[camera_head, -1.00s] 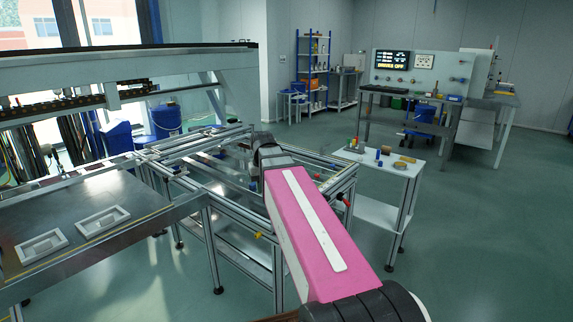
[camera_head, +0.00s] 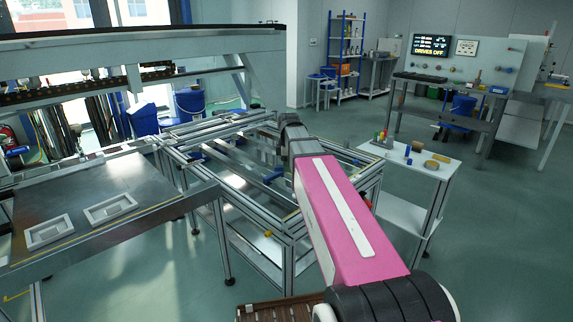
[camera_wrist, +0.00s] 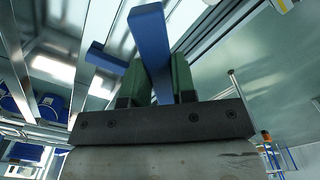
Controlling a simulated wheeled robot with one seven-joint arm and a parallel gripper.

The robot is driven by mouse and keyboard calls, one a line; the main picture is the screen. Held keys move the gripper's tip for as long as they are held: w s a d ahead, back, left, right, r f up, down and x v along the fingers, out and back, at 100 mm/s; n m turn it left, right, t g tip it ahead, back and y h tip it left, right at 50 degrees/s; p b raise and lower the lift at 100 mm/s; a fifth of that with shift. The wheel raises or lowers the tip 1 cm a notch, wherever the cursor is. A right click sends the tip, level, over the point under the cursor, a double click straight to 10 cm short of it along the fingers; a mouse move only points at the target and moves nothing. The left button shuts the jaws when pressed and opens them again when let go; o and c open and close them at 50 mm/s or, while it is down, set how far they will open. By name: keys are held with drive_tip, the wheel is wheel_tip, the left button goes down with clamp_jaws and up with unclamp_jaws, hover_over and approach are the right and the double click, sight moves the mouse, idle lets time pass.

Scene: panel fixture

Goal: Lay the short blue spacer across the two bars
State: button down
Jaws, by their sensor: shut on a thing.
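In the wrist view my gripper (camera_wrist: 160,62) has its green fingers shut on a long-looking blue bar (camera_wrist: 148,25), which sticks out past the fingertips. A second blue piece (camera_wrist: 106,57) shows to its left, beyond the fingers, by the metal bars; I cannot tell whether it rests across them. In the head view the aluminium frame with the bars (camera_head: 228,163) stands at the centre. A blue piece (camera_head: 273,174) shows in the frame just left of my arm; I cannot tell whether it is the held one. My gripper is hidden behind my arm there.
A steel table (camera_head: 150,180) with two pale trays (camera_head: 110,208) joins the frame on the left. A small white table (camera_head: 440,170) with several coloured parts stands right of the frame. A control panel bench (camera_head: 470,65) is at the back right. Floor at right is clear.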

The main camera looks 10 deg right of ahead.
drive_tip(key=w+n, duration=0.1)
drive_tip(key=n, duration=0.2)
drive_tip(key=w+f+n, duration=0.1)
drive_tip(key=w+n, duration=0.1)
drive_tip(key=n, duration=0.1)
drive_tip(key=w+n, duration=0.1)
drive_tip(key=n, duration=0.2)
drive_tip(key=shift+w+f, duration=0.2)
drive_tip(key=shift+f, duration=0.15)
drive_tip(key=shift+f, duration=3.25)
drive_tip(key=shift+f, duration=0.55)
drive_tip(key=c, duration=0.8)
unclamp_jaws()
drive_tip(key=shift+c, duration=0.2)
